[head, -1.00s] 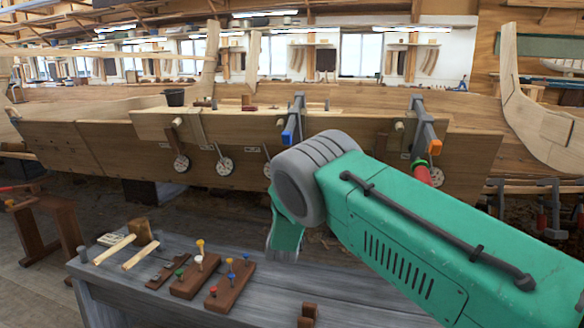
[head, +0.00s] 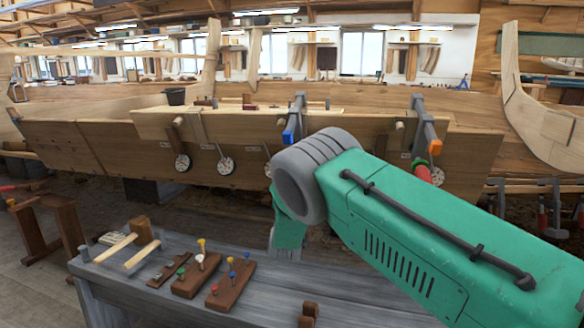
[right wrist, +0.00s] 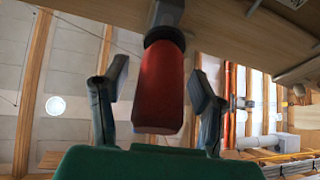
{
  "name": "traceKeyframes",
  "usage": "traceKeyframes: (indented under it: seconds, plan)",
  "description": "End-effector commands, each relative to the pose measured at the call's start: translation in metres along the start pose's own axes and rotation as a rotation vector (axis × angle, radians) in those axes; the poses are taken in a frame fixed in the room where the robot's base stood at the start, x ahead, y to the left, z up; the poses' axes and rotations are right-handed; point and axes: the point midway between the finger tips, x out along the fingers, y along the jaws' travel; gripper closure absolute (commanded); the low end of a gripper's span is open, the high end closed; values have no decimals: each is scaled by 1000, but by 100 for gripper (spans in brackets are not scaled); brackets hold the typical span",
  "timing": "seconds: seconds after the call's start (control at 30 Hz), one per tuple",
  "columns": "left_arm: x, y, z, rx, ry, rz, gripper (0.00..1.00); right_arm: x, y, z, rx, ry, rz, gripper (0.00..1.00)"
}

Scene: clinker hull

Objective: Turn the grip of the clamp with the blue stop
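The clamp with the blue stop (head: 289,136) hangs on the hull's plank edge, its grey bar upright. Its lower part is hidden behind my right arm in the head view. A second clamp with an orange stop (head: 435,147) is to its right, with a red grip (head: 423,172) below. In the right wrist view a red grip (right wrist: 160,88) on a dark collar stands between the two fingers of my right gripper (right wrist: 160,80). The fingers are open, with a gap visible on each side. My left gripper is out of view.
A grey bench (head: 110,275) in front holds a mallet (head: 140,228) and wooden blocks with coloured pegs (head: 230,285). The wooden hull (head: 90,150) runs behind it, with several round discs hanging from its side. In the wrist view planking is close above the grip.

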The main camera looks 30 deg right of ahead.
Motion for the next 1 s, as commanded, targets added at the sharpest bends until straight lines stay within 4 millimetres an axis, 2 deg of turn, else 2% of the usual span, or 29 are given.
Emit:
traceKeyframes:
  seconds: [0.23, 0.7, 0.83, 1.0]
  plan:
    - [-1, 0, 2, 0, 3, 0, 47, -11, -1, 2, -1, -4, -2, 47]
    - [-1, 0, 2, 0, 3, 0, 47, -102, -1, 3, -1, -4, -2, 47]
    - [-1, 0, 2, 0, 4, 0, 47, -116, -1, 3, -1, -2, -2, 47]
    - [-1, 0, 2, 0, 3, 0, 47, -121, -1, 2, -1, -2, -1, 47]
